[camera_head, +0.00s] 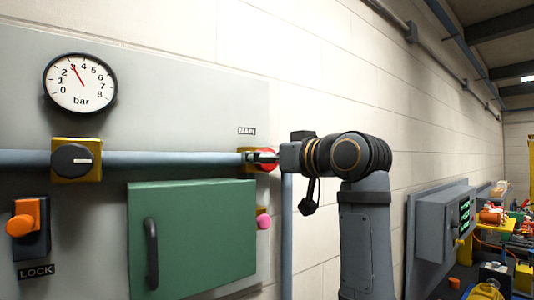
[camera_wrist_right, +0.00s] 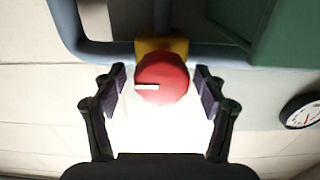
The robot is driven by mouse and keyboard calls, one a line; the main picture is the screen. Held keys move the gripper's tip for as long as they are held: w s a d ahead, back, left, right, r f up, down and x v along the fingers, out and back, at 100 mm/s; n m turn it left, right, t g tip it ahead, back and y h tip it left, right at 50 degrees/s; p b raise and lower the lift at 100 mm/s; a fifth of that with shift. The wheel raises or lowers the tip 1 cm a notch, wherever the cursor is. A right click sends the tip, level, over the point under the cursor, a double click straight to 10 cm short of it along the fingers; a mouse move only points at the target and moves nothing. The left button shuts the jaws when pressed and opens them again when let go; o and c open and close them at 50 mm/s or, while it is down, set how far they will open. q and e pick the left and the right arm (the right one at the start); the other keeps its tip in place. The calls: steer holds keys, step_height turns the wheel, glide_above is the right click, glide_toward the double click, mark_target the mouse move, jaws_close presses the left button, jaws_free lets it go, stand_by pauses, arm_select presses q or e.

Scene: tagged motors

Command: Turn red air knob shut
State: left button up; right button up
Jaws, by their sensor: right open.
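The red knob (camera_wrist_right: 165,72) sits on a yellow valve body (camera_wrist_right: 178,46) on the blue-grey pipe. A white mark on its face points left in the right wrist view. In the head view the red knob (camera_head: 267,154) is partly hidden by my right gripper (camera_head: 264,157). In the right wrist view my right gripper (camera_wrist_right: 160,89) is open, with one finger on each side of the knob. Gaps show between the finger pads and the knob, so no grip is visible. My left gripper is in neither view.
A black knob (camera_head: 72,160) on a yellow body and a gauge (camera_head: 80,82) reading about 3 bar are at left. A green door (camera_head: 192,230) lies below the pipe. An orange lock switch (camera_head: 27,217) and a pink button (camera_head: 263,221) are nearby.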

steer(key=c, duration=1.1)
steer(key=shift+c, duration=0.2)
steer(key=n+b, duration=0.3)
steer(key=shift+s+a+f, duration=0.1)
steer(key=shift+f, duration=0.1)
steer(key=n+b, duration=0.2)
steer(key=n, duration=0.3)
steer(key=shift+b, duration=0.35)
steer(key=n+b, duration=0.2)
steer(key=n, duration=0.2)
steer(key=shift+a+n, duration=0.15)
steer(key=shift+n, duration=0.15)
steer(key=n+b, duration=0.1)
steer(key=n, duration=0.4)
steer(key=shift+f+b, duration=0.1)
steer(key=shift+b, duration=0.2)
steer(key=shift+n, duration=0.3)
